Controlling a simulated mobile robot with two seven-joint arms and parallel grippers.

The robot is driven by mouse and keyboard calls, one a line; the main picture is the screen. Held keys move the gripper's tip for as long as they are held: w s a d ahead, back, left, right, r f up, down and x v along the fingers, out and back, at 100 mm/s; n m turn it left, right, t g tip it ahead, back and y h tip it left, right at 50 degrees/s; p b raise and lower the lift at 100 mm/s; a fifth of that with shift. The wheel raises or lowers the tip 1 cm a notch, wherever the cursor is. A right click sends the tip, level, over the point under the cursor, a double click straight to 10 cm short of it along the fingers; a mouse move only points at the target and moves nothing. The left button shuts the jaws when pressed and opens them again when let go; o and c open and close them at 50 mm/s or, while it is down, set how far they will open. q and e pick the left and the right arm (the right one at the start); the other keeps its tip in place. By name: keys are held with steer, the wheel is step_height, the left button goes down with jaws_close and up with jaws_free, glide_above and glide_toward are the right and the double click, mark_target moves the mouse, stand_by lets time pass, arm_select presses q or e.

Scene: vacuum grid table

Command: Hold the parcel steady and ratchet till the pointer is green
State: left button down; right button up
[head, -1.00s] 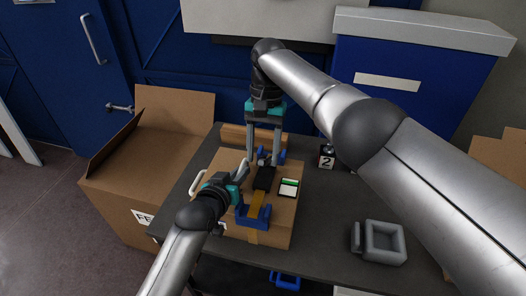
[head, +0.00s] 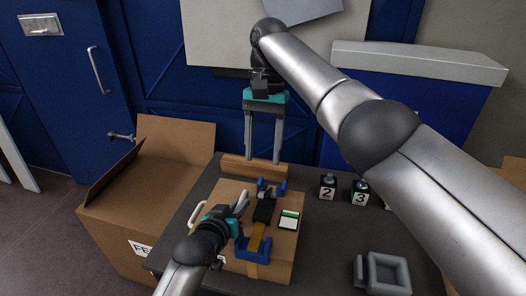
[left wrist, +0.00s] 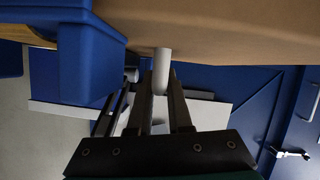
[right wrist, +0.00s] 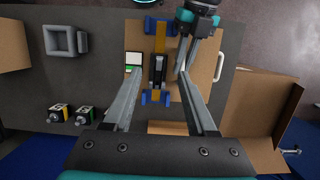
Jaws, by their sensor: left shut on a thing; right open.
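The brown parcel (head: 228,195) lies on the dark table. An orange strap (head: 257,237) and a black ratchet (head: 263,211) sit on its top between two blue brackets (head: 253,250). The gauge (head: 289,220) beside the ratchet has a white face and a green band; its pointer is too small to read. My left gripper (head: 240,203) is at the parcel's top, shut on a pale bar (left wrist: 161,75) against the parcel. My right gripper (head: 263,162) is open and empty above and behind the ratchet, which shows between its fingers in the right wrist view (right wrist: 158,70).
A white handle (head: 195,214) is on the parcel's left side. A wooden block (head: 250,168) lies behind it. An open carton (head: 140,185) stands left. Numbered weights (head: 327,188) and a grey square tray (head: 387,272) are on the right, with bare table between.

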steer(key=shift+w+r, duration=0.1)
steer(key=shift+r, duration=0.05)
steer(key=shift+c, duration=1.4)
steer(key=shift+w+d+r+t+h, duration=0.15)
steer(key=shift+w+r+t, duration=0.1)
steer(key=shift+r+t, duration=0.25)
steer(key=shift+w+d+r+t+h, duration=0.1)
steer(key=shift+w+r+t+h, duration=0.1)
steer(key=shift+r+t, duration=0.25)
steer(key=c, duration=0.5)
steer(key=shift+r+t, duration=0.35)
steer(key=shift+r, duration=0.1)
jaws_close()
steer(key=t, duration=0.2)
glide_above(263, 191)
steer(key=w, duration=0.2)
steer(key=shift+h, duration=0.35)
steer(key=f, duration=0.9)
steer(key=shift+d, duration=0.35)
steer(key=shift+s+a+f, duration=0.2)
steer(key=shift+s+f, duration=0.4)
steer(key=shift+f, duration=0.1)
steer(key=shift+s+a+f, duration=0.15)
steer(key=shift+s+f, duration=0.25)
steer(key=shift+f, duration=0.15)
steer(key=shift+s+f, duration=0.1)
